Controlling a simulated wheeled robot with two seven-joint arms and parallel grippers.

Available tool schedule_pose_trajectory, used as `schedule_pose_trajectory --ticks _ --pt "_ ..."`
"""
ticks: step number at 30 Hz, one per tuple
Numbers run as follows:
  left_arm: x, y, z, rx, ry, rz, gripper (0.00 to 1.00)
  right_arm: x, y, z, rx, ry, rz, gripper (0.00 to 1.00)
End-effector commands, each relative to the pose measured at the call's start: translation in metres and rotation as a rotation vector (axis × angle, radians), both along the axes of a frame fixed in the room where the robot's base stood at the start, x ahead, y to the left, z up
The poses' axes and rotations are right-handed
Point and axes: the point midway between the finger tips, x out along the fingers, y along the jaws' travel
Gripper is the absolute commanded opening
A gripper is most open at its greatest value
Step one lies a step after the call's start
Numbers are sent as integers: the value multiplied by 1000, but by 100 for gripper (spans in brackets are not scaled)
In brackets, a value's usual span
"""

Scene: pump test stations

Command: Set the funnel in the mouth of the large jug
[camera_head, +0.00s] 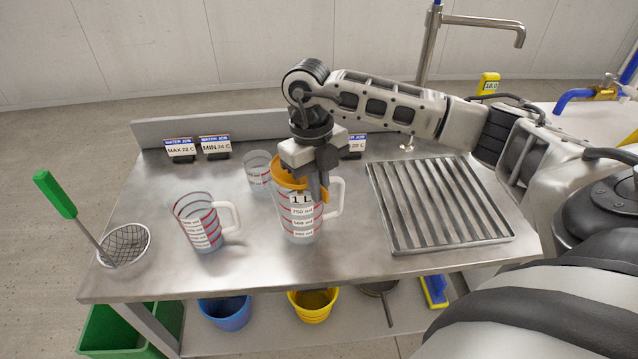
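The large jug (302,225) is clear, marked 1 L with red lines, and stands upright at the middle of the steel bench, its white handle (336,196) to the right. The orange funnel (283,177) is at the jug's mouth, and its orange rim shows beside my gripper. How deep it sits is hidden. My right gripper (316,190) points down over the right part of the funnel and jug mouth, its fingers close to or at the funnel. Whether they are closed on it cannot be made out. My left gripper is not in view.
A smaller jug (198,225) stands to the left, and a clear beaker (257,172) behind. A green-handled strainer (124,245) lies at the left edge. Label signs (215,147) stand at the back. A ribbed drain rack (438,205) fills the right. The front middle is clear.

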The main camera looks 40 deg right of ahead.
Motion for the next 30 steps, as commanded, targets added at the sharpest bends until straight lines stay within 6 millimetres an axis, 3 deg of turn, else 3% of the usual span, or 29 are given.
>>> schedule_pose_trajectory --ticks 14,17,23,26,30 --pt "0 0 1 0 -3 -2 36 0 0 0 0 0 0 0" --pt "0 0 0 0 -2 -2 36 0 0 0 0 0 0 27" --pt "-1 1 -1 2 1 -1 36 0 0 0 0 0 0 30" --pt "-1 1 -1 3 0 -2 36 0 0 0 0 0 0 52" --pt "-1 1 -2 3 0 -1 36 0 0 0 0 0 0 52"
